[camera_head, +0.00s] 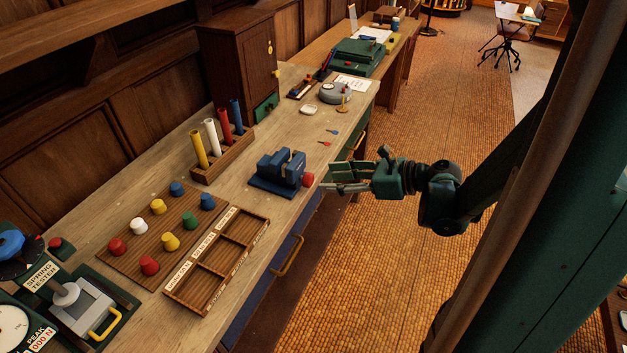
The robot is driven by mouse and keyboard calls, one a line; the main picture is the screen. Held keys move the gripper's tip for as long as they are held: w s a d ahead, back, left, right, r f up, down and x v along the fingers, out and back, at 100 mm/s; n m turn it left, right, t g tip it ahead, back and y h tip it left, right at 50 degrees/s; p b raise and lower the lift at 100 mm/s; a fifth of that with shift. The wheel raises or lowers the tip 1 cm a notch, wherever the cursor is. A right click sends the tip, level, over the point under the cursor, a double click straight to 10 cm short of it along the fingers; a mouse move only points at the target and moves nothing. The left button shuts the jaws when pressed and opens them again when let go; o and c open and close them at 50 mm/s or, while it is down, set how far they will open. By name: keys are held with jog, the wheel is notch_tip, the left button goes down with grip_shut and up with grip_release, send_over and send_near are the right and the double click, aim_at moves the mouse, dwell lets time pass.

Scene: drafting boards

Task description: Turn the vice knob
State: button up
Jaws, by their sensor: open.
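A blue vice (278,174) stands near the front edge of the wooden bench, and its red knob (308,180) faces right, towards my arm. My gripper (328,178) comes in from the right at about the knob's height in the picture. Its fingers are open and point left at the knob, with the fingertips close to it. Whether they touch the knob or lie around it I cannot tell from this view.
A divided wooden tray (216,262) and a board with coloured pegs (165,238) lie left of the vice. A rack of coloured tubes (222,158) stands behind it. A drawer handle (287,257) juts from the bench front. The floor beside the bench is clear.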

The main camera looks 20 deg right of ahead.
aim_at(312, 180)
jog(key=shift+b+x, duration=0.8)
jog(key=shift+x, duration=2.75)
jog(key=c, duration=0.9)
